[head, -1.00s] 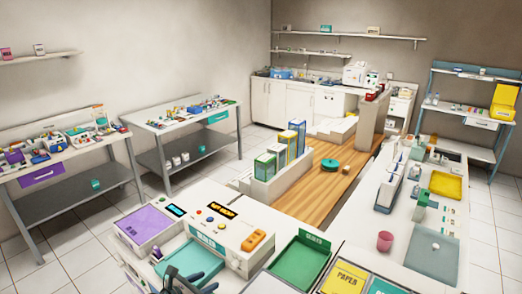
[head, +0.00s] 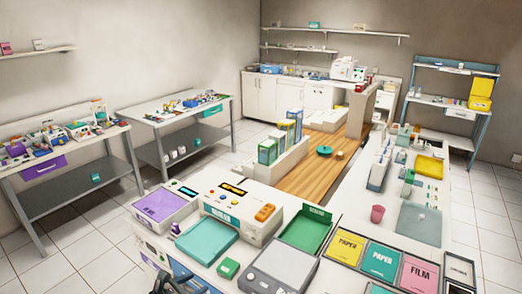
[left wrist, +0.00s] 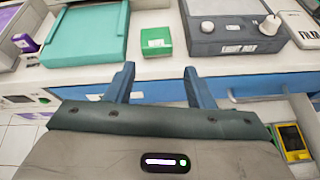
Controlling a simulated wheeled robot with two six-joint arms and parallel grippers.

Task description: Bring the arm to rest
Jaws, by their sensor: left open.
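My left gripper (head: 176,284) shows at the bottom edge of the head view, only partly in frame, in front of the near counter. In the left wrist view my left gripper (left wrist: 159,72) has its two blue fingers apart with nothing between them. They point at the counter's front edge, with a small green box (left wrist: 156,41) on the counter beyond them. That green box also shows in the head view (head: 228,269). My right gripper is in neither view.
The counter holds a teal tray (head: 207,242), a grey device with a knob (head: 278,270), a white machine with an orange part (head: 238,205) and a green tray (head: 306,230). Paper and film bins (head: 380,260) stand to the right. Open tiled floor (head: 95,255) lies at left.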

